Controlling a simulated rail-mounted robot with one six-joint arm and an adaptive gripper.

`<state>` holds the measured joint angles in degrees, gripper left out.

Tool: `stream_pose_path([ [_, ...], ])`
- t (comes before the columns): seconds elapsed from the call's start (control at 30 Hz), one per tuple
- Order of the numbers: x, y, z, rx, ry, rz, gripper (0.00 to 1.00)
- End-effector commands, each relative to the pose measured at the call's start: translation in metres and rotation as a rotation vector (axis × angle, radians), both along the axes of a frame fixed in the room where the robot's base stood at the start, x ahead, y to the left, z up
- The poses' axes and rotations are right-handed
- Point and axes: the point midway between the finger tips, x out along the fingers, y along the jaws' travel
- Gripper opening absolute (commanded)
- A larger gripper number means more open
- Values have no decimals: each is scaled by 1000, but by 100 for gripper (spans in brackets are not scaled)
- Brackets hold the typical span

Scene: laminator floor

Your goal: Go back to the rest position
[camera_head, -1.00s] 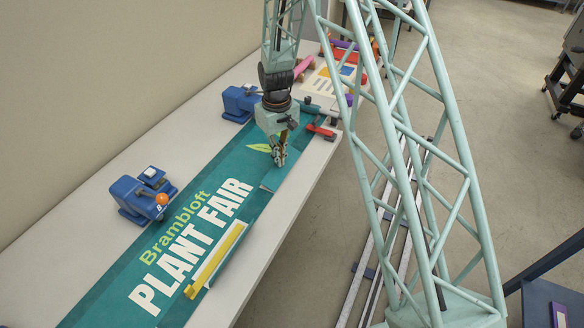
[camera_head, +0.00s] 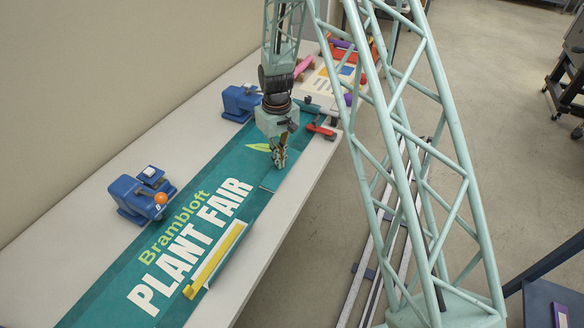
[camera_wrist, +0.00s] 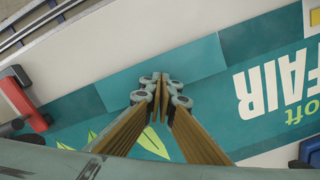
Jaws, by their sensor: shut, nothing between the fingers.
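My gripper (camera_head: 279,163) is shut and empty. It points down over the far part of the teal "Brambloft Plant Fair" banner (camera_head: 140,262), near its leaf print. In the wrist view the closed fingertips (camera_wrist: 161,90) are above the banner (camera_wrist: 185,110), beside a lighter teal strip along its edge (camera_wrist: 163,67). I cannot tell how much room is between the fingertips and the banner.
Two blue devices (camera_head: 135,200) (camera_head: 240,102) stand along the banner's wall side. A yellow strip (camera_head: 215,262) lies along its front edge. A red and black clamp (camera_head: 322,130) sits at the far end. The white table's front side (camera_head: 265,240) is clear.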

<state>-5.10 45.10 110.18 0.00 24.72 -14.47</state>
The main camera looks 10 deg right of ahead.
Motion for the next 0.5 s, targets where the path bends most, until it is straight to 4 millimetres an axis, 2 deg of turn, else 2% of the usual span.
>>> stream_pose_path([
  [0.5, 0, 0, -7, 0, 0, 0, 0],
])
